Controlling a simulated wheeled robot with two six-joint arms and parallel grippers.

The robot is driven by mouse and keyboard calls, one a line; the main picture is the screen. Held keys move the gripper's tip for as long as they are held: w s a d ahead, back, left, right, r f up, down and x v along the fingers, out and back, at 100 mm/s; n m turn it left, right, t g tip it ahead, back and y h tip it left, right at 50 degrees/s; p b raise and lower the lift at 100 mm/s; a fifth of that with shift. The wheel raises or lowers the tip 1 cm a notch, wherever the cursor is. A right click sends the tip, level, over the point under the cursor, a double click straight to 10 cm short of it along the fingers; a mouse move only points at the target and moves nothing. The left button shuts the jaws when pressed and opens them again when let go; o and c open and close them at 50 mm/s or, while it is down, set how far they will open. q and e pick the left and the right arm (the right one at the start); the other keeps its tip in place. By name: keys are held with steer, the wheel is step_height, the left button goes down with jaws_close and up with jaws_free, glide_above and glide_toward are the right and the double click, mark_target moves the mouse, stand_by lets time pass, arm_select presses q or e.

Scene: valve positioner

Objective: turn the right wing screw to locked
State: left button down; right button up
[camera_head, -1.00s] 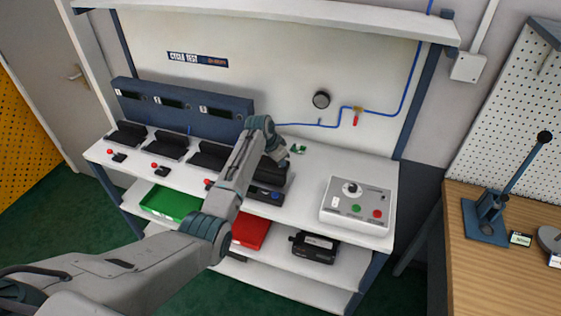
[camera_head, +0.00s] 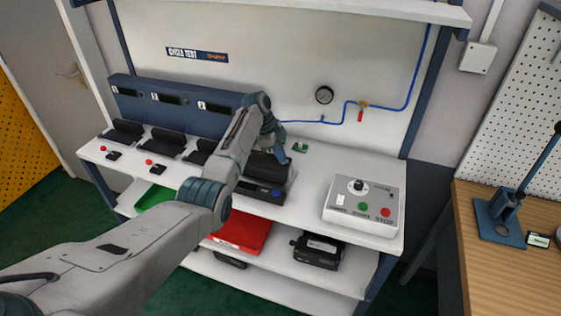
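My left arm reaches from the lower left over the white bench (camera_head: 320,168). My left gripper (camera_head: 279,150) hangs at the back of the bench, above and just behind a black device on a dark base (camera_head: 264,182). Its fingers are small and partly hidden by my wrist, so I cannot tell whether they are open or shut. A small green part (camera_head: 300,147) lies on the bench just right of the gripper. I cannot make out the right wing screw; it is too small or hidden by my arm. My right gripper is not in view.
A grey control box (camera_head: 363,207) with a knob and green and red buttons stands at the bench's right. A gauge (camera_head: 324,95) and blue air line (camera_head: 398,108) are on the back panel. A red bin (camera_head: 243,232) and black case (camera_head: 318,250) sit on the shelf below.

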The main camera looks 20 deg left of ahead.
arm_select(q)
steer(key=shift+m+b, duration=0.5)
steer(key=shift+m, duration=0.1)
steer(key=shift+r, duration=0.1)
steer(key=c, duration=1.6)
jaws_free()
steer(key=shift+g, duration=0.3)
steer(key=b+v, duration=0.3)
steer(key=v, duration=0.7)
steer(key=shift+r, duration=0.35)
steer(key=shift+a, duration=0.1)
